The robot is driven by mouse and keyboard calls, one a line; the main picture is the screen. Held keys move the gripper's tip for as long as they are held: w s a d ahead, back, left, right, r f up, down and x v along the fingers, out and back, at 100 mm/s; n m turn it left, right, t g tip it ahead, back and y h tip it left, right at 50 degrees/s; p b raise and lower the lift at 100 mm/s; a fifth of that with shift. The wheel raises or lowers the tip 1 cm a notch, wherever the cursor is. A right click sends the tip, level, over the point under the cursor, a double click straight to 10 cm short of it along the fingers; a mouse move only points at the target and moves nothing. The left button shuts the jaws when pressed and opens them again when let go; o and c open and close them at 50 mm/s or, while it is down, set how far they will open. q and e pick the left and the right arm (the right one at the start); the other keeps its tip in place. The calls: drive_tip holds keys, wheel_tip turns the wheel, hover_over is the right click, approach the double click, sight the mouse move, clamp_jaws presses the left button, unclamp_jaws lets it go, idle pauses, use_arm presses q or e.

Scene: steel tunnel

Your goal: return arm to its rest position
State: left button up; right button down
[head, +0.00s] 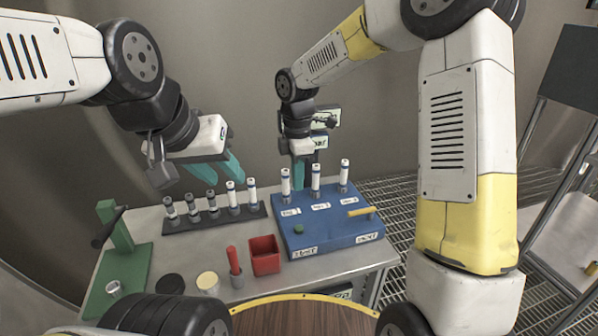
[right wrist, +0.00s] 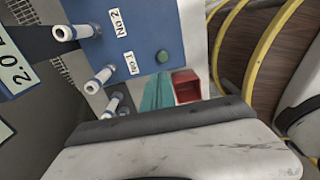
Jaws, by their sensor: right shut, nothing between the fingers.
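My right gripper (head: 299,172) hangs above the back-left of the blue board (head: 318,240), its teal fingers pointing down, shut and empty. In the right wrist view its fingers (right wrist: 158,92) lie together beside the board's edge. My left gripper (head: 220,170) is above the back of the dark rack, its two teal fingers apart with nothing seen between them. White tubes with blue bands (head: 316,180) stand upright in the blue board behind its number labels. They also show in the right wrist view (right wrist: 100,79).
A dark rack (head: 214,220) holds several upright tubes. A red bin (head: 265,255), red-handled tool (head: 233,260), green stand (head: 119,262) and round discs (head: 208,281) occupy the table's front and left. A yellow lever (head: 361,211) and green button (head: 298,229) sit on the board.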

drive_tip(key=s+d+r+m+t, duration=0.3)
drive_tip(key=s+d+r+m, duration=0.65)
drive_tip(key=d+r, duration=0.2)
drive_tip(key=s+d+r+m+t+y, duration=0.2)
drive_tip(key=s+d+r+m+t, duration=0.1)
drive_tip(key=s+m, duration=0.7)
drive_tip(key=shift+s+d+r+m+t, duration=0.2)
drive_tip(key=shift+s+d+m+t, duration=0.1)
drive_tip(key=shift+d+m, duration=0.5)
drive_tip(key=shift+w, duration=0.1)
idle(1.2)
